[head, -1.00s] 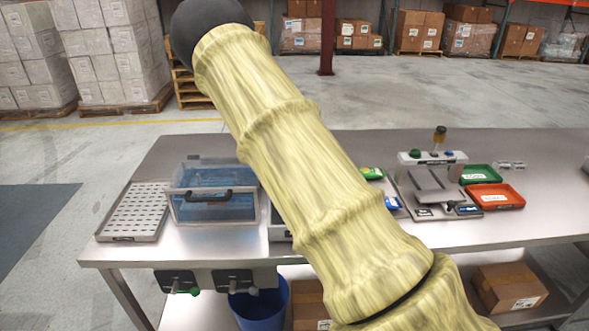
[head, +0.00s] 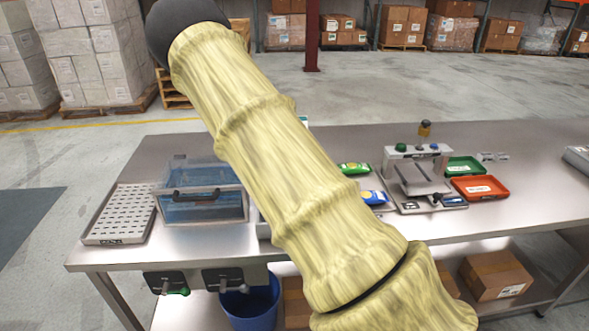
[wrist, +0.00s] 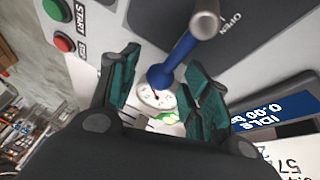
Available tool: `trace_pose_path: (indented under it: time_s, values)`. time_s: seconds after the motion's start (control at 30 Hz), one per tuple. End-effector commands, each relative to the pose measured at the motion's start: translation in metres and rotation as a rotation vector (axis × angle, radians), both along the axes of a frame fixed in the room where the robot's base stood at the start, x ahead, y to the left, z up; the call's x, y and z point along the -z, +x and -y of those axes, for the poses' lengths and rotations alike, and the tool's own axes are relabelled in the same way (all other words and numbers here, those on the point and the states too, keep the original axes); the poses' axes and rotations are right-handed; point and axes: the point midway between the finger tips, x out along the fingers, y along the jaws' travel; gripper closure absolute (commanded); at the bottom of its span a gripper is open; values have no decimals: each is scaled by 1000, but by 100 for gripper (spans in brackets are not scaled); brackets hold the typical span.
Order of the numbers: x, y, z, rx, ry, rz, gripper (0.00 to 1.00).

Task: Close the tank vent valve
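In the wrist view, a blue lever (wrist: 181,55) with a grey round end slants across a pale machine front beside a dark panel marked OPEN. I cannot tell for sure that it is the tank vent valve. My gripper (wrist: 163,88) is open, its teal-padded fingers on either side of the lever's lower blue end. Contact is not clear, and the fingers look empty. In the head view my gripper is out of sight. Two dark valve-like plates, a left one (head: 166,283) with a green-tipped handle and a right one (head: 223,279), hang under the table front.
On the steel table stand a clear blue-filled tank (head: 203,212), a perforated tray (head: 122,213) and a red tray (head: 479,188).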

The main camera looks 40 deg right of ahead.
Motion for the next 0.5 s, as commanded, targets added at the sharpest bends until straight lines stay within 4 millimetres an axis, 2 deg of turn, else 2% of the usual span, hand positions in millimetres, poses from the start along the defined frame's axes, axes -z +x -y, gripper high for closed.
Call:
trace_pose_path:
  time_s: [0.3, 0.5]
  values:
    - [-3, 1, 0, 0, 0, 1, 52]
    - [-22, 9, -6, -2, -2, 2, 52]
